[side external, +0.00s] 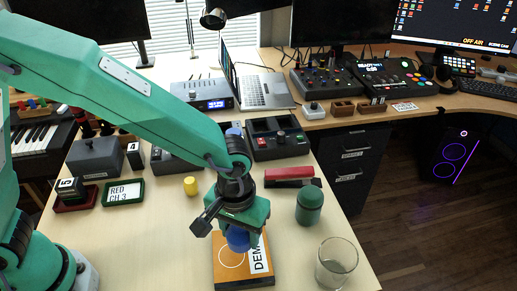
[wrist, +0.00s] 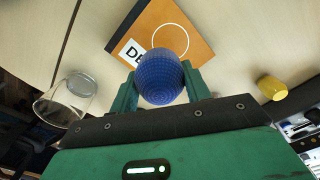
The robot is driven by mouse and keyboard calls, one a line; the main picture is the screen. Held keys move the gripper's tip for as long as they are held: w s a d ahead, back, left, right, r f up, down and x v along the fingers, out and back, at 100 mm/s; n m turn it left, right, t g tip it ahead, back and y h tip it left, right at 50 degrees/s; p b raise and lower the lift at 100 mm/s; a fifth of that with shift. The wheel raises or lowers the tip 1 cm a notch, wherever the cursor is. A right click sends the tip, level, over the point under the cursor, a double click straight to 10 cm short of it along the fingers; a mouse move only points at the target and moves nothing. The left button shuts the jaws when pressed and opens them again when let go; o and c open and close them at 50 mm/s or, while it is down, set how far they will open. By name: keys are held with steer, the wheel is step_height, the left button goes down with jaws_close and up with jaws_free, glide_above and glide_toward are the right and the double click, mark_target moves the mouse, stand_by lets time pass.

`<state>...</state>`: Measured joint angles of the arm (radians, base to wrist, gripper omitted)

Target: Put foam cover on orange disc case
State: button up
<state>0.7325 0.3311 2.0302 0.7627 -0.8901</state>
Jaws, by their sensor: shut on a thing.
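The foam cover (wrist: 162,76) is a blue, ribbed, round piece held between the two green fingers of my gripper (wrist: 160,88) in the wrist view. In the side view my gripper (side external: 240,226) points down, with the blue cover low between its fingers. The orange disc case (side external: 228,272) lies flat on the table directly below, with a white ring and a white label whose text is partly hidden. The case also shows behind the cover in the wrist view (wrist: 200,48). I cannot tell whether the cover touches the case.
A red and black stapler-like object (side external: 290,176) lies farther back. A yellow cylinder (side external: 191,185) stands to the left. The table left of the case is clear.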

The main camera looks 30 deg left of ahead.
mark_target(241, 242)
steer(key=shift+f, duration=1.85)
steer(key=shift+f, duration=0.1)
steer(key=o, duration=0.9)
steer(key=shift+o, duration=0.2)
step_height(241, 242, up, 12)
steer(key=shift+r, duration=0.15)
steer(key=shift+a, duration=0.1)
